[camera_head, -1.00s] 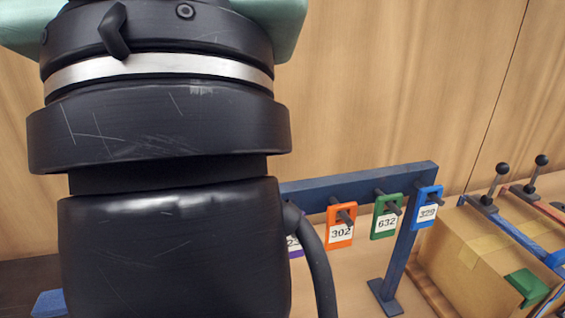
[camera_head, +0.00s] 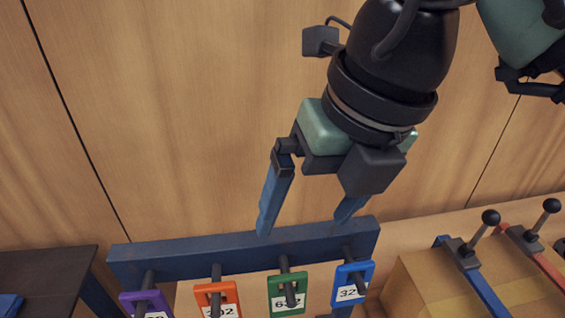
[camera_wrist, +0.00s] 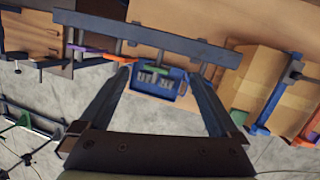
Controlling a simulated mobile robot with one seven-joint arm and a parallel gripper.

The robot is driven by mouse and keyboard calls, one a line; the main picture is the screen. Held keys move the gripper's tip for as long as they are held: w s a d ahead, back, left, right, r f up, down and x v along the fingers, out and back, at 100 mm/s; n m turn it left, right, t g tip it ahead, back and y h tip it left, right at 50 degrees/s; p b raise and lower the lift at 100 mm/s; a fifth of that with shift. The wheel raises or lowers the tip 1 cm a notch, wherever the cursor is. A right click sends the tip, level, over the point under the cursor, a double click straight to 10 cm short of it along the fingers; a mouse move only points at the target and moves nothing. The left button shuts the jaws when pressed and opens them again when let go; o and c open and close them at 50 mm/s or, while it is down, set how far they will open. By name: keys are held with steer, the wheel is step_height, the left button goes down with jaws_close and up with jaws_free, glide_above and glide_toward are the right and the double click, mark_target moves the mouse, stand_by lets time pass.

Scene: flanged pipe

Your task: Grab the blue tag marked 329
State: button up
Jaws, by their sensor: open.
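The blue tag (camera_head: 350,293) hangs on a peg at the right end of a dark blue rail; its number reads partly, beginning 32. My gripper (camera_head: 305,224) is open and empty, its two blue fingers pointing down, above and slightly left of the tag in the head view. In the wrist view the blue tag (camera_wrist: 160,84) shows between the tips of my open gripper (camera_wrist: 160,74), farther off than the fingers. I see no contact, and its print is too blurred to read there.
The rail (camera_head: 190,252) also carries a green tag (camera_head: 287,305), an orange tag (camera_head: 217,290) and a purple tag (camera_head: 133,299) to the left. A cardboard box (camera_head: 425,285) with clamps stands right of the rack. A dark table (camera_head: 45,265) is at left.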

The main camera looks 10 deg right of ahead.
steer(key=m+g+h, duration=0.1)
steer(key=m+h, duration=0.1)
glide_toward(358, 266)
steer(key=f, duration=0.2)
steer(key=f+p, duration=0.1)
steer(key=f, duration=0.2)
steer(key=w+f, duration=0.1)
steer(key=f, duration=0.1)
steer(key=shift+a+f, duration=0.15)
steer(key=shift+w+a+f+p, duration=0.15)
steer(key=shift+f+p, duration=0.5)
steer(key=shift+f, duration=0.9)
steer(key=shift+w+d+f+p, duration=0.1)
steer(key=shift+f+p, duration=0.55)
steer(key=shift+f, duration=0.85)
steer(key=c, duration=1.4)
steer(key=shift+r+b, duration=0.1)
steer(key=shift+b, duration=0.35)
